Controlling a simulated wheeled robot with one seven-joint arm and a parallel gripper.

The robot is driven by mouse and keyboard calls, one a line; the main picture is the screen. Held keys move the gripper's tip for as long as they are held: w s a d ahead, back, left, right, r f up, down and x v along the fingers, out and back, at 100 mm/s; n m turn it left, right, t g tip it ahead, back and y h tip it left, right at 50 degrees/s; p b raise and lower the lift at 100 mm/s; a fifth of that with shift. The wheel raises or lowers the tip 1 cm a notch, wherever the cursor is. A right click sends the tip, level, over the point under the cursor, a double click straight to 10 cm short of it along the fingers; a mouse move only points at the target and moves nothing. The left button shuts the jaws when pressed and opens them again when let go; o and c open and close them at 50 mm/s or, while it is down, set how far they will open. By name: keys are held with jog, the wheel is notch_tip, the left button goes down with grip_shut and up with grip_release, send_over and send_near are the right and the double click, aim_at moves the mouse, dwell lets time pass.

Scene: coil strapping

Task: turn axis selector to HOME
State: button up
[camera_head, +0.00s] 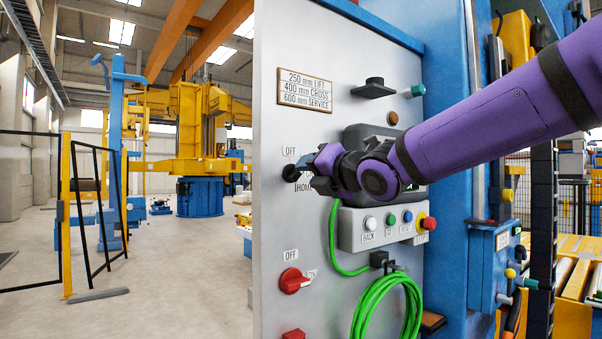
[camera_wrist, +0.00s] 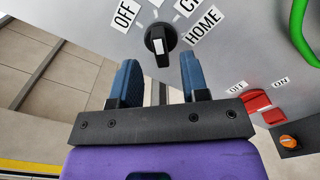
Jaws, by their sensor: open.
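The axis selector is a black knob (camera_head: 291,173) on the grey panel, left of my gripper in the head view. In the wrist view the knob (camera_wrist: 158,37) has a white mark on its face. The OFF label (camera_wrist: 125,14) is at its upper left and the HOME label (camera_wrist: 203,25) at its right; labels between them are cut off. I cannot tell which label the mark points to. My gripper (camera_wrist: 158,68) is open, with its two blue fingers spread and nothing between them. The knob lies just beyond the fingertips, roughly centred on the gap.
A red switch (camera_head: 294,280) sits lower on the panel (camera_head: 300,230). A push-button box (camera_head: 380,226) is below my wrist, and a green cable coil (camera_head: 390,305) hangs under it. A dark handle (camera_head: 373,88) sticks out above. Open floor lies left of the panel.

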aim_at(295, 173)
jog(key=shift+x, duration=1.95)
grip_shut()
